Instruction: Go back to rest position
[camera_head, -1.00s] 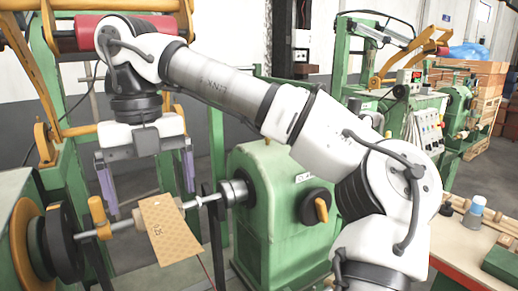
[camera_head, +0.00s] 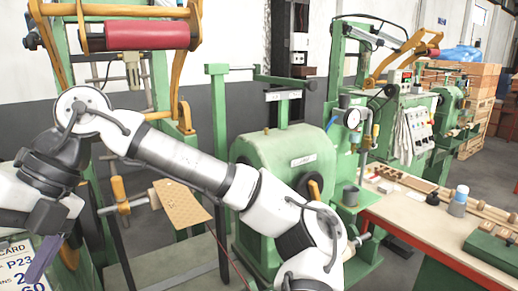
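My gripper (camera_head: 42,260) is at the lower left edge of the head view, with my arm bent across the picture. Only one purple finger clearly shows, so its opening cannot be judged. The gripper stands in front of a white sign (camera_head: 18,270) with partly hidden lettering. The tan perforated sheet (camera_head: 182,204) is on the winding machine's shaft, to the right of my gripper and apart from it. I see nothing held at the visible finger.
The green winding machine (camera_head: 285,150) stands behind my arm. A workbench (camera_head: 410,215) at the right carries a blue-capped bottle (camera_head: 458,200) and a green block (camera_head: 492,243). A red roller (camera_head: 133,36) hangs on a yellow frame at upper left.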

